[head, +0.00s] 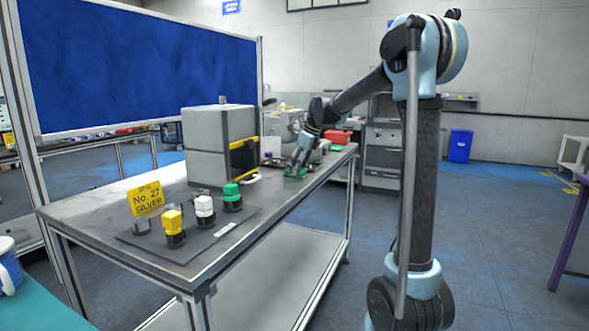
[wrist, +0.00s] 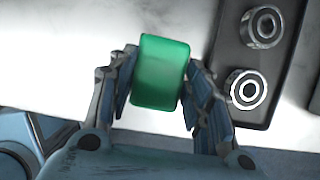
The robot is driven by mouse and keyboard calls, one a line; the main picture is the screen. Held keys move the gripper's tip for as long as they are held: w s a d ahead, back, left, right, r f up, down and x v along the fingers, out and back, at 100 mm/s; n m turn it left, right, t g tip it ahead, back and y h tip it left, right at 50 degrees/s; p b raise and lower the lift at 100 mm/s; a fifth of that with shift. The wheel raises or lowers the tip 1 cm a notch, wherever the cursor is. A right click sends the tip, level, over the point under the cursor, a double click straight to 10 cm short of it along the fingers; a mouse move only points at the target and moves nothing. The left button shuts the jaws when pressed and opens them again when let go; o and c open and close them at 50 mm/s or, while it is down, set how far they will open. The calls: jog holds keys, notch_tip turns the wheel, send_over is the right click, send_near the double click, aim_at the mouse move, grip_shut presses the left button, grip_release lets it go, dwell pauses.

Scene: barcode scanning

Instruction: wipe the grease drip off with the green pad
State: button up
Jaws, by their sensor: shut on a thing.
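The green pad (wrist: 160,72) is between the two fingers of my gripper (wrist: 160,95) in the wrist view, with a finger against each side. My gripper is shut on it. In the head view my gripper (head: 298,168) reaches down at the far part of the grey workbench (head: 110,215), and the green pad (head: 295,173) shows small at its tip, at or near the bench top. I cannot tell whether the pad touches the surface. I cannot make out the grease drip in either view.
Two metal rings (wrist: 247,90) sit on a dark tray (wrist: 228,50) right of my gripper. A grey machine (head: 208,145) stands on the bench. Nearer are a yellow sign (head: 146,198) and yellow, white and green capped pieces on a dark mat (head: 190,250). A red item (head: 337,137) lies beyond.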

jog(key=shift+s+d+f, duration=0.1)
jog(key=shift+s+d, duration=0.15)
jog(key=shift+d, duration=0.4)
jog(key=shift+s+d+r, duration=0.1)
jog(key=shift+s+d, duration=0.2)
jog(key=shift+d, duration=0.35)
jog(key=shift+s+d+f, duration=0.1)
jog(key=shift+s+d, duration=0.15)
jog(key=shift+d, duration=0.4)
notch_tip(320, 180, up, 6)
jog(key=shift+w+a, duration=0.1)
notch_tip(320, 180, up, 3)
jog(key=shift+f, duration=0.1)
dwell(0.6)
send_over(305, 172)
jog(key=w+d, duration=0.2)
jog(key=shift+s+a+f, duration=0.1)
jog(key=shift+a+f, duration=0.05)
jog(key=shift+f, duration=1.3)
jog(key=shift+a+f, duration=0.1)
jog(key=shift+f, duration=1.35)
